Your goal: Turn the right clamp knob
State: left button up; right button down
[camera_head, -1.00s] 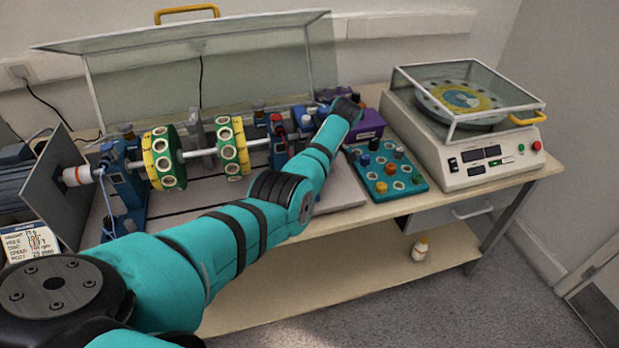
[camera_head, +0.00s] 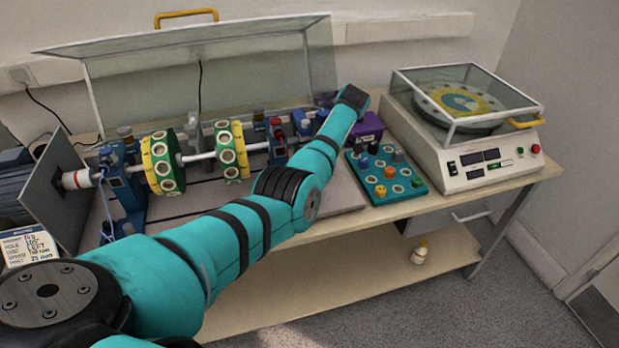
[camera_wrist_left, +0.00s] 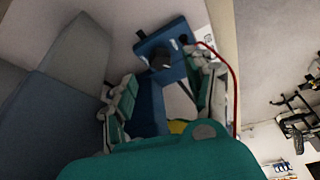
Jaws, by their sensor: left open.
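The rotor rig has two blue pedestals holding the shaft; the right pedestal (camera_head: 277,146) is partly behind my left arm. A dark knob (camera_head: 258,109) stands on its top, beside a red-topped part. A blue block (camera_wrist_left: 168,40) with a black knob (camera_wrist_left: 161,60) shows between and beyond the fingertips, with no visible contact. Which pedestal this block is cannot be told.
A raised clear cover (camera_head: 205,75) stands behind the rig. A purple box (camera_head: 367,129), a teal tray (camera_head: 408,184) of coloured weights and a balancing machine (camera_head: 470,172) are to the right. A red cable (camera_wrist_left: 233,80) runs close to one finger in the wrist view.

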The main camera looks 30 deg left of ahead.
pick_arm(q)
jog(key=v, duration=0.7)
jog(key=shift+r, duration=0.4)
jog(key=shift+d+f, duration=0.1)
jog(key=shift+d, duration=0.05)
